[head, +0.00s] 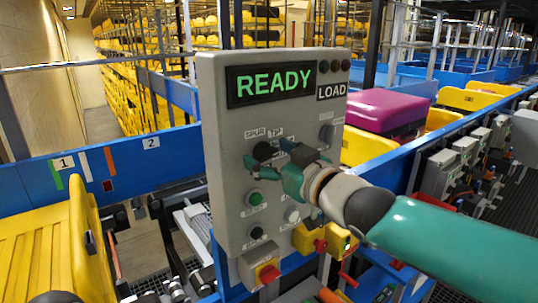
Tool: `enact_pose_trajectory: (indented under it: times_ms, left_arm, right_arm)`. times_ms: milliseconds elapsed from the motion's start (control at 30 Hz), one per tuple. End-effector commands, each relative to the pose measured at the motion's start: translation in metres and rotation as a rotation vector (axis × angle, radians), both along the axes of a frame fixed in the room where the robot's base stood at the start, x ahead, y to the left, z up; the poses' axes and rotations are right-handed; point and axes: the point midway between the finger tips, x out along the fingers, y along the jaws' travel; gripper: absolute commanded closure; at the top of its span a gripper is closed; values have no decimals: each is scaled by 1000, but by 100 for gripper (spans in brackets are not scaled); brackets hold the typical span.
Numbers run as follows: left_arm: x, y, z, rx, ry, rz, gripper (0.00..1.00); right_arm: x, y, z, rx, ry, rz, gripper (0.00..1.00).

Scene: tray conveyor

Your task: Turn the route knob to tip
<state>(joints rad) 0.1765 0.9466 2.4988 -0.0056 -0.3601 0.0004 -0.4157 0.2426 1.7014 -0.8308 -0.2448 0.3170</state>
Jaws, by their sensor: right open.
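A grey control panel (219,120) stands upright in the middle of the head view. Its display (274,82) reads READY in green, and a small sign (331,91) beside it reads LOAD. The labels SPUR (255,133) and TIP (275,133) sit above the place where my right gripper (276,151) is. This gripper comes in from the right and is open, its dark fingertips close in front of the panel below these labels. The fingers hide most of the route knob, so its pointing direction and any contact cannot be told. My left gripper is not in view.
Below the gripper the panel carries a green button (255,198), a black button (256,233) and a red knob on a yellow plate (267,272). A yellow tray (40,255) is at left. Blue rails flank the panel.

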Motion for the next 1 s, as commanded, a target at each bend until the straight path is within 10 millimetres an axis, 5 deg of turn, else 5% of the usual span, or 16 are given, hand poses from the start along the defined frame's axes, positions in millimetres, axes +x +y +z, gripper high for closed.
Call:
enact_pose_trajectory:
  times_ms: [67, 433, 1000]
  left_arm:
    - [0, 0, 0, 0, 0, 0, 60]
    - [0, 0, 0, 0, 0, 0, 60]
    - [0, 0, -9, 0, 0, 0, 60]
  right_arm:
    - [0, 0, 0, 0, 0, 0, 25]
    - [0, -1, 0, 0, 0, 0, 85]
    - [-1, 1, -3, -143, -103, 1, 85]
